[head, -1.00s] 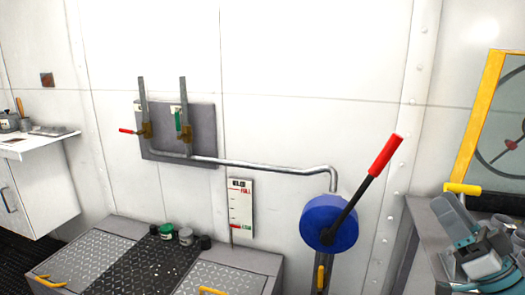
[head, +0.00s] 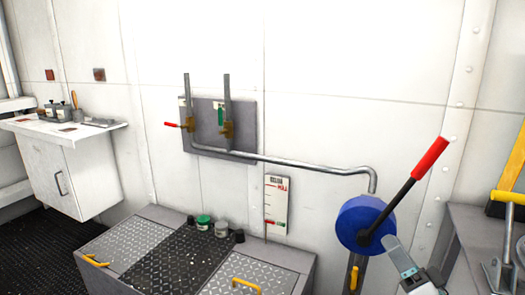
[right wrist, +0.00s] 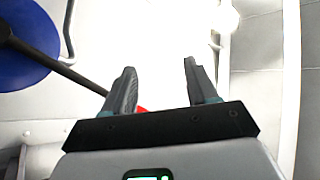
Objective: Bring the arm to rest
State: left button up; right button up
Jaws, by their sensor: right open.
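My right gripper (head: 392,247) shows at the lower right of the head view, just in front of and below the blue drum. In the right wrist view its two fingers (right wrist: 160,68) stand apart with nothing between them. The blue drum (head: 357,222) carries a black lever with a red grip (head: 430,158) tilted up to the right. The drum (right wrist: 22,55) also shows in the wrist view, and a bit of the red grip shows behind the left finger. I cannot tell the gap between gripper and lever. My left gripper is out of view.
A pipe (head: 300,163) runs along the wall to a valve panel (head: 243,110). A low deck box (head: 150,215) with small jars stands below. A white cabinet (head: 60,165) is at left, a grey bench (head: 490,225) at right. The wall above the lever is clear.

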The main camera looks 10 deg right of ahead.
jog(key=w+a+f+m+g+h, duration=0.1)
jog(key=w+a+f+m+g, duration=0.15)
jog(key=a+f, duration=0.45)
jog(key=w+a+f+m+g+h, duration=0.1)
jog(key=a+f+g, duration=0.25)
jog(key=f, duration=0.65)
jog(key=s+a+f+n+g, duration=0.1)
jog(key=s+a+f+g, duration=0.25)
jog(key=f, duration=0.55)
jog(key=s+a+f+n+g, duration=0.1)
jog(key=s+a+f+g, duration=0.3)
jog(key=f, duration=0.4)
jog(key=s+a+f+n+g+h, duration=0.15)
jog(key=s+f+g, duration=0.3)
jog(key=s, duration=0.45)
jog(key=s+a+f+n+g+h, duration=0.1)
jog(key=s+a+f+g, duration=0.15)
jog(key=s+f, duration=0.5)
notch_tip(320, 180, up, 22)
jog(key=s+d+n+g+p, duration=0.1)
jog(key=s+p, duration=0.1)
jog(key=p, duration=1.9)
jog(key=shift+s+r+g+y, duration=0.15)
jog(key=shift+s+g+y, duration=0.2)
